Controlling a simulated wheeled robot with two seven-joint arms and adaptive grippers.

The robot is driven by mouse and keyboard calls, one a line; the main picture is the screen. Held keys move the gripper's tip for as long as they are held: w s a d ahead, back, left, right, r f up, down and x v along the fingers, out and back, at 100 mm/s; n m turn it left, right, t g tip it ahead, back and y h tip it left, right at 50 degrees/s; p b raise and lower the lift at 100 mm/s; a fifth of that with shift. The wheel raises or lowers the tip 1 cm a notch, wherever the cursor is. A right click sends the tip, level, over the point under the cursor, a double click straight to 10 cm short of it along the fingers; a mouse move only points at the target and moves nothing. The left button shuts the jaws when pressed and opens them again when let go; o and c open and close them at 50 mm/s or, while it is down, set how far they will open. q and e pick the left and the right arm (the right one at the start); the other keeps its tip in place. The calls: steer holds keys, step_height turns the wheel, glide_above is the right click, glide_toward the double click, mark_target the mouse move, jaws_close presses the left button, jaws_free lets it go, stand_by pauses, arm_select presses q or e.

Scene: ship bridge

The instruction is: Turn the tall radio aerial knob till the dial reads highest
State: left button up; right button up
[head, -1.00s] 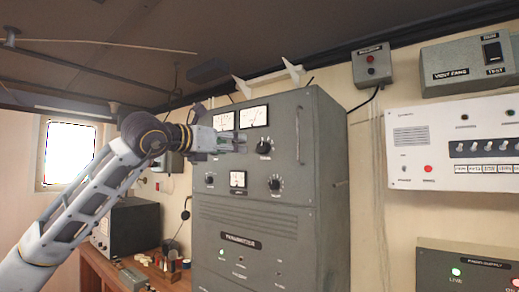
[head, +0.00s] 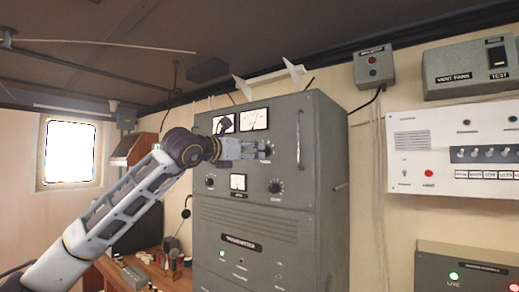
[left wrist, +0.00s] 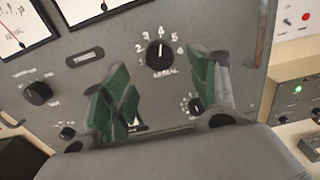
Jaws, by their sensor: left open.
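The tall grey transmitter cabinet (head: 250,222) carries two white dials at its top, a left one (head: 223,123) partly covered by something dark and a right one (head: 253,119). The dials show cut off in the left wrist view, left (left wrist: 22,25) and right (left wrist: 92,9). The black numbered knob (left wrist: 160,55) has a white mark pointing up near the 4; its label is blurred. My left gripper (head: 264,151) is open in front of it. In the left wrist view its green-padded fingers (left wrist: 163,80) stand either side below the knob, apparently not touching it. My right gripper is not in view.
Lower on the cabinet sit a small meter (head: 238,182), a left knob (head: 210,182) and a right knob (head: 275,187). A vertical handle (head: 299,138) stands right of the upper knob. Wall boxes hang to the right; a cluttered desk (head: 158,272) is at lower left.

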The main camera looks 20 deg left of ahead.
mark_target(261, 151)
arm_select(q)
steer(key=p+x, duration=0.1)
steer(key=x, duration=0.3)
steer(key=shift+r+p, duration=0.1)
steer(key=shift+p, duration=0.25)
steer(key=shift+x, duration=0.8)
steer(key=c, duration=1)
